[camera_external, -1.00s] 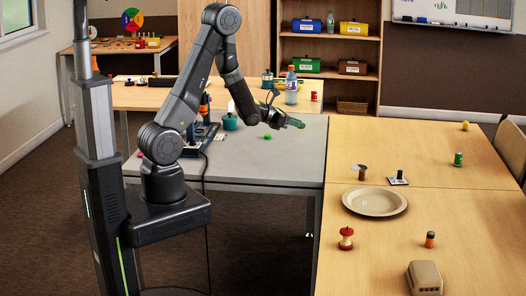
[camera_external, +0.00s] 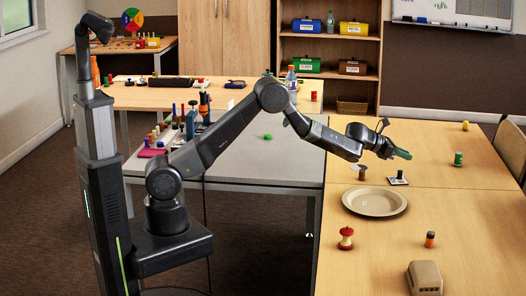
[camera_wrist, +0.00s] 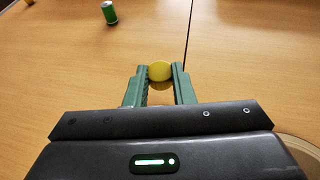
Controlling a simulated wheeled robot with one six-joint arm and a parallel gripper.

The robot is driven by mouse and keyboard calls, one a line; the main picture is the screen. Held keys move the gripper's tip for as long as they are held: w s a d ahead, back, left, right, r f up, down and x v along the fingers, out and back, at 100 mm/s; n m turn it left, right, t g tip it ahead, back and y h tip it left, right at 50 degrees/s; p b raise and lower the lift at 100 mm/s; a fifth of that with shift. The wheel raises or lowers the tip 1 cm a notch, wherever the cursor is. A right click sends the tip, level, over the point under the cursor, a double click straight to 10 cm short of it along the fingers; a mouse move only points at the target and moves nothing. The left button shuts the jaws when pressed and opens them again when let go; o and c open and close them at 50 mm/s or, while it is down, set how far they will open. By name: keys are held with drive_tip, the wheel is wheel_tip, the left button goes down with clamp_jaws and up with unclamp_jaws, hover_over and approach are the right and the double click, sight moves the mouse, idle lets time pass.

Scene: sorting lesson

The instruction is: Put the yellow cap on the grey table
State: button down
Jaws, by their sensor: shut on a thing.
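My gripper (camera_external: 403,154) is over the wooden table on the right, past the right edge of the grey table (camera_external: 262,165). In the wrist view, my gripper (camera_wrist: 159,72) has its green fingers shut on a round yellow cap (camera_wrist: 160,70), held at the fingertips. In the external view I cannot make out the cap at the fingers. The grey table stands left of my gripper, with my forearm passing over it.
On the grey table lie a small green piece (camera_external: 267,137) and a group of pegs and racks at its left. The wooden table holds a beige plate (camera_external: 375,214), an apple core (camera_external: 346,239), a green can (camera_external: 458,159) and a yellow object (camera_external: 465,126).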

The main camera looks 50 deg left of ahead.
sight(409, 187)
drive_tip(key=d+f+b, duration=0.1)
drive_tip(key=f+b, duration=0.1)
drive_tip(key=f, duration=0.1)
drive_tip(key=d+f+b, duration=0.1)
drive_tip(key=f+b, duration=0.1)
drive_tip(key=f, duration=0.1)
drive_tip(key=w+d+f+b, duration=0.1)
drive_tip(key=f+b, duration=0.2)
drive_tip(key=f, duration=0.1)
drive_tip(key=shift+d, duration=0.3)
drive_tip(key=shift+f+b, duration=0.2)
drive_tip(key=shift+b, duration=0.1)
drive_tip(key=c, duration=1.2)
unclamp_jaws()
drive_tip(key=shift+r, duration=0.1)
drive_tip(key=shift+c, duration=0.2)
